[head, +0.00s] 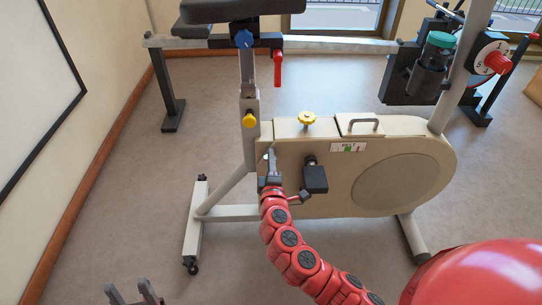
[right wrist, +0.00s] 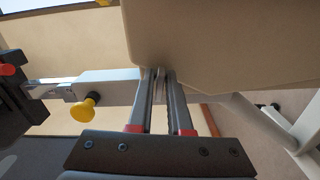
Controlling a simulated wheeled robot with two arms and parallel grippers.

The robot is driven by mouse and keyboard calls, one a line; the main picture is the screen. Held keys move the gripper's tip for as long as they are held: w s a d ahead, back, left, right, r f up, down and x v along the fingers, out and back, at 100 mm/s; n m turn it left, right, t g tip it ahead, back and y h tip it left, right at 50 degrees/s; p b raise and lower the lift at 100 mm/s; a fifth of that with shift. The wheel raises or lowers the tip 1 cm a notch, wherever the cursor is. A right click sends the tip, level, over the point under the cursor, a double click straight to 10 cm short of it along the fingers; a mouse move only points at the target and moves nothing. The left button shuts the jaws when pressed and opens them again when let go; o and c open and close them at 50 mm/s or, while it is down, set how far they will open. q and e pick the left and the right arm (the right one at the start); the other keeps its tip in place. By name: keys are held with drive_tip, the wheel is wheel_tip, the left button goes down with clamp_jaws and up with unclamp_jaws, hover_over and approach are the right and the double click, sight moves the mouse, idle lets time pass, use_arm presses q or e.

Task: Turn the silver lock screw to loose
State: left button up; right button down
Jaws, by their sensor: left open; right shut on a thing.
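The silver lock screw (head: 266,156) is a small part at the left edge of the beige bike housing (head: 400,150), mostly hidden by my right gripper (head: 270,170). In the right wrist view, my right gripper (right wrist: 160,76) has its two fingers close together, shut on a thin pale part between the tips, beside the housing. How far the screw is turned cannot be told. My left gripper (head: 130,290) is open and empty at the bottom left of the head view, over the floor and far from the bike.
A yellow knob (head: 249,120) on the seat post also shows in the right wrist view (right wrist: 84,110). A red handle (head: 277,68) hangs above. Floor at left is clear.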

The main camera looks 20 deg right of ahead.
drive_tip(key=shift+n+p, duration=0.3)
drive_tip(key=shift+n, duration=0.4)
drive_tip(key=shift+f, duration=0.1)
drive_tip(key=c, duration=1)
unclamp_jaws()
drive_tip(key=shift+o, duration=0.2)
drive_tip(key=shift+s+a, duration=0.1)
drive_tip(key=p+v, duration=0.1)
drive_tip(key=v, duration=1.6)
drive_tip(key=shift+s, duration=0.1)
